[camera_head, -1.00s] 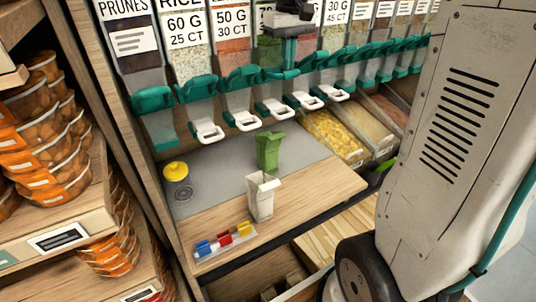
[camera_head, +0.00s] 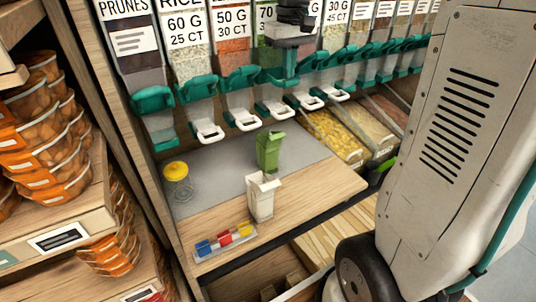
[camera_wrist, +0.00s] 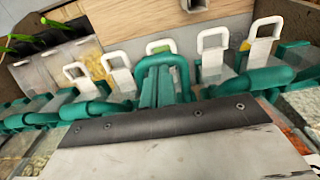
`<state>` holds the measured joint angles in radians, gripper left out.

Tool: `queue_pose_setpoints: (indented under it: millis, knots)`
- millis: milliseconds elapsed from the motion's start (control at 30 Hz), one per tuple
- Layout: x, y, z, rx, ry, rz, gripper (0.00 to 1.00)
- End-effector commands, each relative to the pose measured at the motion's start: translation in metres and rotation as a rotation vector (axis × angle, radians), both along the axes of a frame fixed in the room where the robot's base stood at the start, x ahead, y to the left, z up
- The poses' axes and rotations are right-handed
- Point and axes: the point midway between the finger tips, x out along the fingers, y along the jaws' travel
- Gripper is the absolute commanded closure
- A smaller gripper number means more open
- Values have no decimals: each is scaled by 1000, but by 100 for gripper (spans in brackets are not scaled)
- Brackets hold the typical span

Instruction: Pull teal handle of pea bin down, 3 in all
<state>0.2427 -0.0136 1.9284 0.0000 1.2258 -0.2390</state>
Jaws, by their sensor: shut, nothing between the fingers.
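The pea bin (camera_head: 268,54) shows in the head view as a clear bin of green contents, partly hidden behind my gripper. Its teal handle (camera_head: 267,77) is at the bin's front, in a row of similar teal handles, and is partly covered by my gripper. My gripper (camera_head: 284,79) is shut and empty, pointing down against or just in front of this handle; contact is unclear. In the wrist view a teal arch stands at the centre among the handles and white spouts; I cannot tell whether it is handle or fingers. A white spout (camera_head: 274,110) sits below the pea bin.
A green container (camera_head: 269,151) and an open white carton (camera_head: 262,197) stand on the counter below. A tray of coloured pieces (camera_head: 224,240) and a yellow-topped wire item (camera_head: 177,178) are at left. Neighbouring bins and handles flank my gripper closely.

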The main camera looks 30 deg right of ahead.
Motion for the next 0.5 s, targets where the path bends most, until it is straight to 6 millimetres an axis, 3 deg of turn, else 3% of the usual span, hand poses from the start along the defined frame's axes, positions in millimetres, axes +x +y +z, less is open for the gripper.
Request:
queue_pose_setpoints:
  millis: [500]
  knots:
    - [6,0,39,0,1,0,100]
